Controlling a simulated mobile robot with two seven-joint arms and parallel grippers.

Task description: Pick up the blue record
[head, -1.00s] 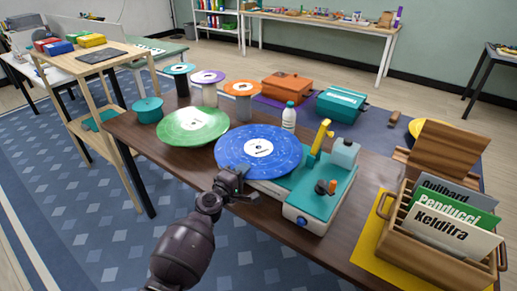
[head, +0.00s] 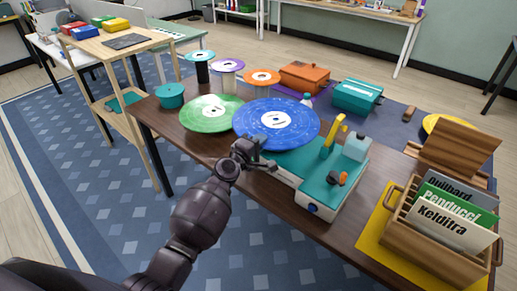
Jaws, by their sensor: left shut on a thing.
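The blue record (head: 290,133) with a white label is held nearly flat above the teal turntable (head: 317,180) on the brown table. My left gripper (head: 259,158) is shut on the record's near edge. My right gripper is not in view.
The yellow tonearm (head: 339,130) stands just right of the record. A wooden crate (head: 432,254) with several sleeves stands at the right. Orange (head: 262,76), purple and teal discs on stands, and orange and teal cases, are behind.

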